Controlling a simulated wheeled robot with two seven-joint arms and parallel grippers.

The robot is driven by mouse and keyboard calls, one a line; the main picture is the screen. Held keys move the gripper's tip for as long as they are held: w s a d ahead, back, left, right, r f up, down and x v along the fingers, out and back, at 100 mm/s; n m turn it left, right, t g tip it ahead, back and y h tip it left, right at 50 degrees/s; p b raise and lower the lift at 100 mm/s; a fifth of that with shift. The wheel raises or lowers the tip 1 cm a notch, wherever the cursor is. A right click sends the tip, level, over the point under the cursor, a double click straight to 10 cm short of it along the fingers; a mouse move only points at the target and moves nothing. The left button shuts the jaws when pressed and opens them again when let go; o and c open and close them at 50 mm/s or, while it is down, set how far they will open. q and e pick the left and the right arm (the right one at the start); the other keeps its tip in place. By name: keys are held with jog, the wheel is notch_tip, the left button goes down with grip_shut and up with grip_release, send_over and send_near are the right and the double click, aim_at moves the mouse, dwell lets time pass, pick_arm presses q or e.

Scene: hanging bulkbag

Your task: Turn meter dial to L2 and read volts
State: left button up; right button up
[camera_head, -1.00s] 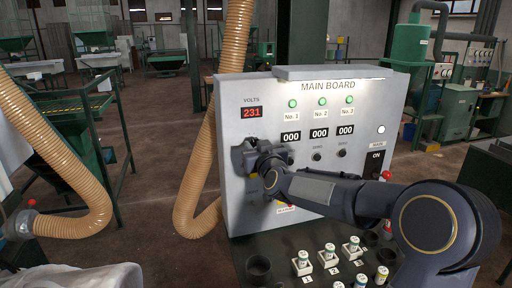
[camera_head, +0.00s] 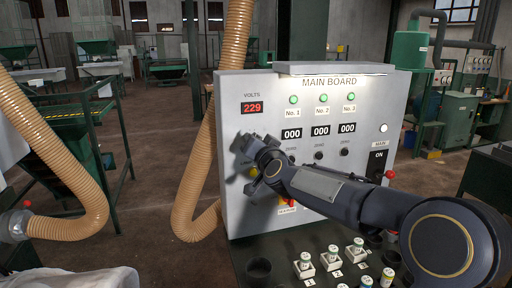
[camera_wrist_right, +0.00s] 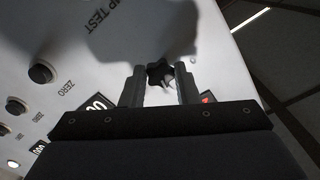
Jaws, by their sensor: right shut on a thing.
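The grey main board (camera_head: 330,195) stands upright in the head view. Its red volts display (camera_head: 252,108) reads 229 and also shows partly in the wrist view (camera_wrist_right: 207,98). The meter dial, a black star-shaped knob (camera_wrist_right: 160,74), sits between the fingers of my right gripper (camera_wrist_right: 159,84). The right gripper (camera_head: 247,162) is shut on this dial, below the volts display. In the head view the gripper covers the dial. The dial's position marks cannot be read in either view. My left gripper is not in view.
Black zero knobs (camera_wrist_right: 42,72) sit near the counters, which read 000 (camera_head: 320,131). Green lamps (camera_head: 323,98) are above them. A black ON switch (camera_head: 378,162) is at the board's right. Several small labelled pots (camera_head: 331,258) stand on the shelf below. A tan hose (camera_head: 228,80) runs along the left side.

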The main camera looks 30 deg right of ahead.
jog(key=shift+m, duration=0.6)
jog(key=o, duration=1)
jog(key=b+v, duration=0.1)
jog(key=v, duration=0.6)
jog(key=shift+s+a, duration=0.1)
jog(key=shift+s, duration=0.3)
jog(key=s+a+f+n+g+y, duration=0.2)
jog(key=s+a+f+n+g, duration=0.1)
jog(key=s+f, duration=0.5)
jog(key=s+a+f+n+g+y, duration=0.3)
jog(key=s+a+f+g, duration=0.2)
jog(key=s, duration=0.7)
jog(key=s+a+f+n+g+y, duration=0.2)
jog(key=s+a+f, duration=0.4)
jog(key=s+f, duration=0.3)
jog(key=shift+s+a+f+n+g+y, duration=0.2)
jog(key=shift+f+g+y, duration=0.1)
jog(key=shift+f+g, duration=0.25)
jog(key=shift+s+a+f+n+g+y, duration=0.2)
jog(key=shift+f+g+y, duration=0.15)
jog(key=shift+f, duration=0.4)
